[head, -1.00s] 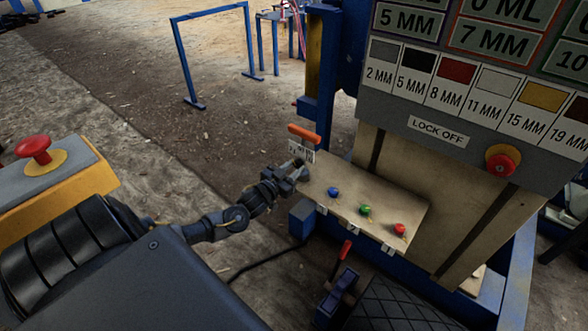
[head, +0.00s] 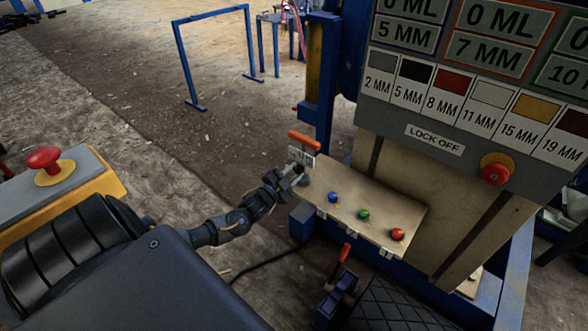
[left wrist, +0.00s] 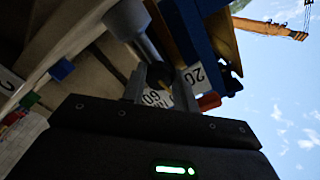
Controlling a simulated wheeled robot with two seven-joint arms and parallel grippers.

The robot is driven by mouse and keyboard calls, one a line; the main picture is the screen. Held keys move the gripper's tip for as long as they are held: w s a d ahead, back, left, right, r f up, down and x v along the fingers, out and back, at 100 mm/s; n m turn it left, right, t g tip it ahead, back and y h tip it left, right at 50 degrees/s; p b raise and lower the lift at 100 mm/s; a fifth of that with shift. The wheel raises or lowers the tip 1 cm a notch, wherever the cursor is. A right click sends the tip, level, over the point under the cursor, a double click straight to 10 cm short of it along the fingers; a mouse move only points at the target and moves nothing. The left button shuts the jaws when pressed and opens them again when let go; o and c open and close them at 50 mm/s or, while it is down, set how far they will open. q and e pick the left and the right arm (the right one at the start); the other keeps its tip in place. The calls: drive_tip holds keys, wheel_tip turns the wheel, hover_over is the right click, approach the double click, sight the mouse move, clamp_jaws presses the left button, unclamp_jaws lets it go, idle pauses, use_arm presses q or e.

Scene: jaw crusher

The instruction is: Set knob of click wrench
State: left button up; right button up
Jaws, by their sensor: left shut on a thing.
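My left gripper (head: 294,173) is at the left end of the sloped control panel (head: 345,185). Its jaws are closed around a small dark knob end at a grey shaft (left wrist: 146,45), seen in the left wrist view between the fingers (left wrist: 160,88). I take this as the click wrench's knob; the jaws hide part of it. A white number plate (head: 301,155) stands just behind the gripper, under an orange handle (head: 304,139). My right gripper is not in view.
Blue (head: 333,197), green (head: 363,215) and red (head: 397,234) buttons sit on the panel right of the gripper. A red lock-off knob (head: 496,168) is on the upright board. A red-handled lever (head: 345,253) stands below. Open ground lies to the left.

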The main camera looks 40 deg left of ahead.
use_arm(q)
drive_tip(key=shift+m, duration=0.8)
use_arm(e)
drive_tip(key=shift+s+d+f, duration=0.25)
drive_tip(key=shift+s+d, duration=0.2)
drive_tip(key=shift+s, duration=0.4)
use_arm(q)
drive_tip(key=o, duration=1)
drive_tip(key=shift+s, duration=0.1)
drive_tip(key=s, duration=1)
drive_tip(key=shift+s+d+p, duration=0.1)
drive_tip(key=shift+s+p, duration=0.25)
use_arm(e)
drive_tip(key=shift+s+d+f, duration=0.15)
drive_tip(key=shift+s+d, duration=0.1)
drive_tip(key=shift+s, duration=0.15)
